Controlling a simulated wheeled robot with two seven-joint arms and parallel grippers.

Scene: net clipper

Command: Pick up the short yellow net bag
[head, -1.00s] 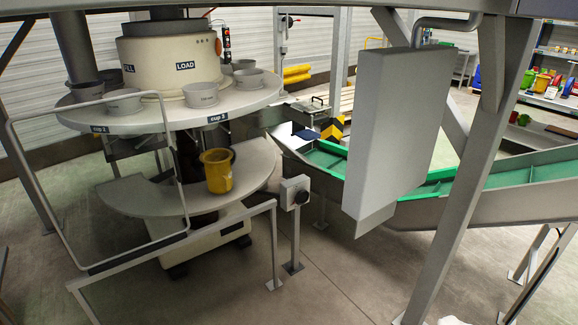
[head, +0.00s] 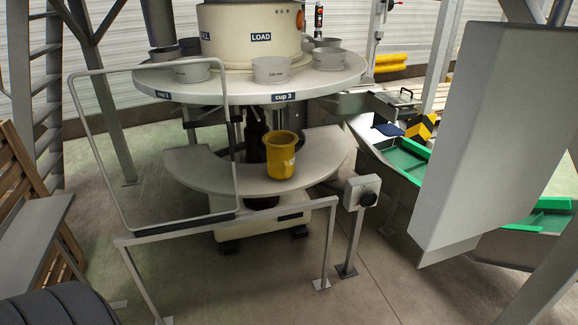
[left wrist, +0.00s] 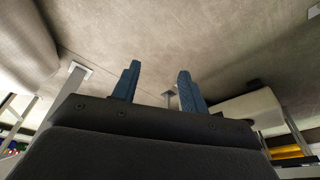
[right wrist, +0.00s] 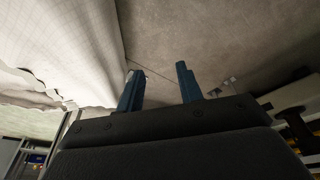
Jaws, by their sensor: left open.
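A short yellow net bag (head: 281,156) stands on the grey half-round lower shelf (head: 200,180) of the machine, below the cup 3 label, in the head view. My grippers do not show in the head view. In the left wrist view my left gripper (left wrist: 157,88) has its two blue fingers apart, with nothing between them. In the right wrist view my right gripper (right wrist: 157,85) also has its fingers apart and empty. Neither wrist view shows the yellow bag.
A metal guard rail (head: 228,223) and a post with a control box (head: 361,192) stand before the shelf. A large grey panel (head: 490,130) and a green-lined conveyor (head: 405,160) are at the right. A round table with cups (head: 240,84) is above the shelf. A wooden slatted thing is at the left.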

